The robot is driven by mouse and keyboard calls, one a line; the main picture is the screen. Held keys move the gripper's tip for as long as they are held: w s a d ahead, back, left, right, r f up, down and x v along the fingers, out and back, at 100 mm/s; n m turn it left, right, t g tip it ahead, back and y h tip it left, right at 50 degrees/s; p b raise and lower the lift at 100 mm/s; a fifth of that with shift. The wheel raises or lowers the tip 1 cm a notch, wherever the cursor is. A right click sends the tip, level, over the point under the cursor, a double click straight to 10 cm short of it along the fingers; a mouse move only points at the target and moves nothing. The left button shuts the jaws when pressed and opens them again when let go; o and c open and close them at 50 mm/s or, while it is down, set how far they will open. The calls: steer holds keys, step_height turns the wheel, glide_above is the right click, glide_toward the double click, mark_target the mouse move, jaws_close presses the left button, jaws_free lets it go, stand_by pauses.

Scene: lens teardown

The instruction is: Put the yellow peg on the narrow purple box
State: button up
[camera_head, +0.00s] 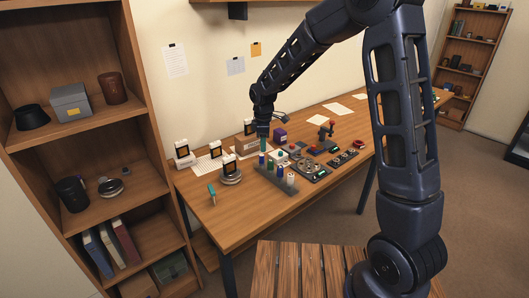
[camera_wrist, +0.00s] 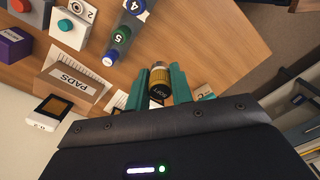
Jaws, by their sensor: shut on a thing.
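My gripper (camera_wrist: 160,78) shows in the wrist view with its teal fingers shut on a yellow peg (camera_wrist: 160,74). The peg has a dark band lettered SOFT. In the head view my gripper (camera_head: 263,142) is above the peg rack (camera_head: 284,187), and the held peg cannot be made out there. The narrow purple box (camera_head: 280,135) stands behind and to the right of my gripper, apart from it. The purple box (camera_wrist: 14,46) also shows at the left edge of the wrist view, partly cut off.
The rack holds several pegs with coloured tops. A cardboard PADS box (camera_wrist: 72,80) lies between the rack and a white framed stand (camera_wrist: 48,112) in the wrist view. Switch panels (camera_head: 308,170) lie right of the rack. The table's front left (camera_head: 215,215) is mostly clear.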

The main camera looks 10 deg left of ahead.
steer(key=shift+w+a+r, duration=0.1)
steer(key=shift+w+r, duration=0.25)
steer(key=shift+w, duration=0.05)
steer(key=w+a+r, duration=0.2)
steer(key=w, duration=0.9)
step_height(320, 180, up, 5)
steer(key=n, duration=0.1)
glide_above(280, 130)
step_height(280, 130, down, 19)
steer(key=shift+s+d+f, duration=0.15)
steer(key=shift+f, duration=0.1)
steer(key=o, duration=0.9)
steer(key=shift+o, duration=0.2)
